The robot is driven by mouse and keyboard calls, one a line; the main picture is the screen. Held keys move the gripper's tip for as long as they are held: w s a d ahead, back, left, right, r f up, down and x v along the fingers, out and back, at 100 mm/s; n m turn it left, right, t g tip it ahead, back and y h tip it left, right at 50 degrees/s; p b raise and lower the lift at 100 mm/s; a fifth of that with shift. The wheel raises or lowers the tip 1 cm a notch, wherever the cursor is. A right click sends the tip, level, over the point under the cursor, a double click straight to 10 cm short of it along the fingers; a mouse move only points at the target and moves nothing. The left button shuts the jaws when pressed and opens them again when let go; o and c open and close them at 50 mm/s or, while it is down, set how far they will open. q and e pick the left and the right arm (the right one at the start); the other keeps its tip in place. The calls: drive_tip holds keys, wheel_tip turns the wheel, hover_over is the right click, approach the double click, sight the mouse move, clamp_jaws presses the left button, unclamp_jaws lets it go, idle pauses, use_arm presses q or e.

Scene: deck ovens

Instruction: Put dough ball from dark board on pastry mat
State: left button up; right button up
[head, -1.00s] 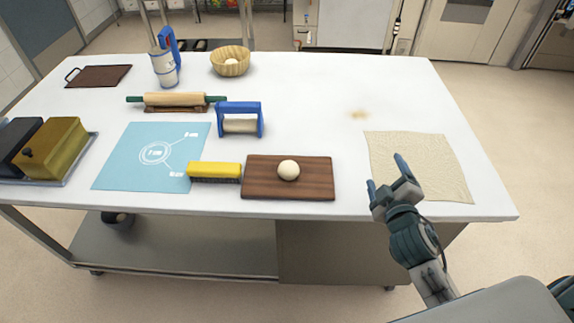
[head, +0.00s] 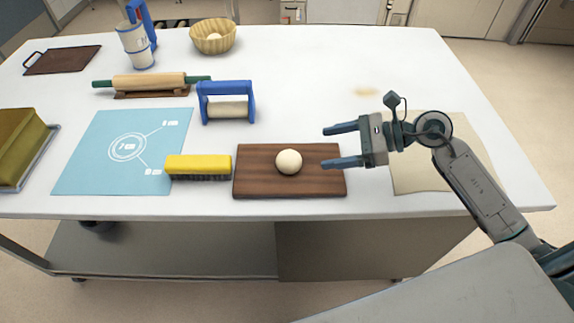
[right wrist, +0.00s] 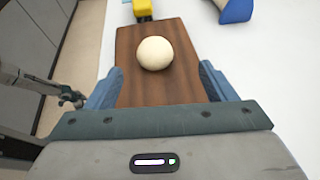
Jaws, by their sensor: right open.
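A pale round dough ball (head: 288,162) sits on the dark wooden board (head: 262,183) near the table's front edge. My right gripper (head: 342,147) is open and empty, just right of the ball, with its fingers pointing left over the board's right end. In the right wrist view the dough ball (right wrist: 155,53) lies ahead of the open fingers, on the dark board (right wrist: 135,90). The blue pastry mat (head: 90,165) with white print lies flat to the left of the board. In the right wrist view, part of an arm shows at the left; my left gripper is not clearly seen.
A yellow brush (head: 198,165) lies between mat and board. A blue-handled roller (head: 226,103) and a rolling pin (head: 150,83) stand behind. A beige cloth (head: 415,181) lies under my right arm. The table's back right is clear.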

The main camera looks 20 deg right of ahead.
sight(273, 162)
drive_tip(key=shift+a+f, duration=0.2)
drive_tip(key=shift+a, duration=0.1)
drive_tip(key=shift+p+x, duration=0.8)
drive_tip(key=shift+x, duration=1.45)
drive_tip(key=shift+w+a+f, duration=0.1)
drive_tip(key=shift+a+f, duration=0.1)
drive_tip(key=shift+a, duration=0.25)
drive_tip(key=x, duration=0.1)
drive_tip(key=p+x, duration=0.2)
drive_tip(key=shift+s+a+f, duration=0.2)
drive_tip(key=shift+a, duration=0.15)
drive_tip(key=shift+w+a+f+p, duration=0.2)
drive_tip(key=shift+a+f+p, duration=0.1)
drive_tip(key=shift+a, duration=0.1)
drive_tip(key=c, duration=1)
use_arm(q)
drive_tip(key=r, duration=0.1)
drive_tip(key=s+r, duration=0.1)
drive_tip(key=r, duration=0.1)
drive_tip(key=shift+s+r, duration=0.2)
drive_tip(key=shift+s, duration=0.1)
use_arm(e)
drive_tip(key=shift+c, duration=0.4)
